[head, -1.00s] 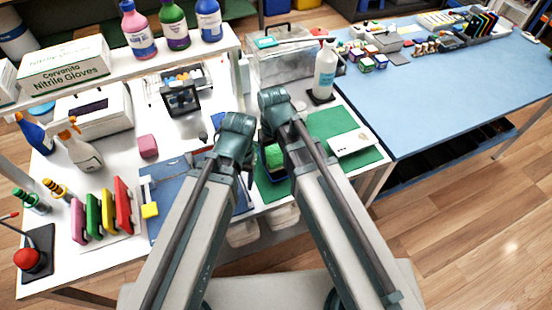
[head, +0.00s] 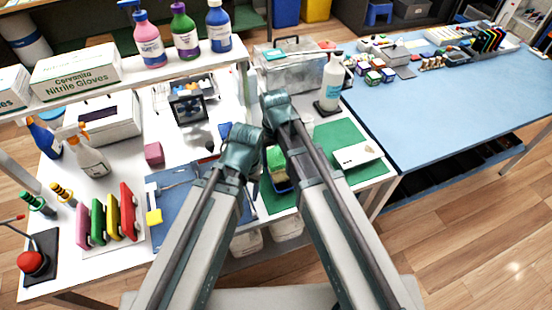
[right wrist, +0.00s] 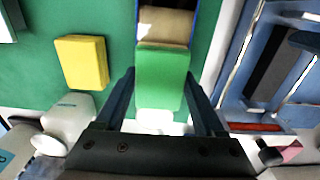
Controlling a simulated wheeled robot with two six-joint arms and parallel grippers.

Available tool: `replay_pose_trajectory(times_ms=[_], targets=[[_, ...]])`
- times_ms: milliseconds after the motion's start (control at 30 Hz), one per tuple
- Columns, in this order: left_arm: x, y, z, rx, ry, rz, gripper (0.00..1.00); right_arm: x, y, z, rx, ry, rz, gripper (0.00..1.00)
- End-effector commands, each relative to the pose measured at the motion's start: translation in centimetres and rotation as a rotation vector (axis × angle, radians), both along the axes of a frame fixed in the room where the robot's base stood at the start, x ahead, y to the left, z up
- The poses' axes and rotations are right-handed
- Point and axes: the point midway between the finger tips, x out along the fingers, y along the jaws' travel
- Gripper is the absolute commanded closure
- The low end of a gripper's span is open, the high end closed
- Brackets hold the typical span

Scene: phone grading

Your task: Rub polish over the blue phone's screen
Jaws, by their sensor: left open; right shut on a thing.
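A green block (right wrist: 162,80), like a polishing pad, is between the fingers of my right gripper (right wrist: 159,76), which is shut on it. In the head view the block (head: 276,158) shows in part between my two arms. It overlaps the near end of the blue phone (right wrist: 166,24) in the right wrist view; I cannot tell whether they touch. The phone has a blue rim and a tan-looking face. In the head view only a blue edge of it (head: 283,187) shows beside my right arm. My left gripper is hidden behind its own arm.
A green mat (head: 342,133) lies under the work, with a white box (head: 357,154) on it. A yellow block (right wrist: 82,61) lies on the mat. A white bottle (head: 331,80) stands behind. A blue mat (head: 185,205) and a rack of coloured phones (head: 128,208) are left.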

Motion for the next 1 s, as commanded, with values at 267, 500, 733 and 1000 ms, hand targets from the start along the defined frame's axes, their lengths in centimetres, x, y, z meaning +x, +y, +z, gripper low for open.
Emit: replay_pose_trajectory(times_ms=[267, 500, 733, 1000], targets=[[0.0, 0.0, 0.1, 0.000, 0.000, 0.000, 0.38, 2.6, 0.8, 0.1, 0.002, -0.005, 0.000, 0.73], [0.0, 0.0, 0.1, 0.000, 0.000, 0.000, 0.38, 2.9, 0.9, 0.1, 0.001, -0.003, 0.000, 0.73], [0.0, 0.0, 0.1, 0.000, 0.000, 0.000, 0.38, 2.5, 0.8, 0.1, 0.001, -0.002, 0.000, 0.73], [0.0, 0.0, 0.2, 0.000, 0.000, 0.000, 0.38, 0.5, 0.2, 0.2, 0.000, -0.001, 0.000, 0.73]])
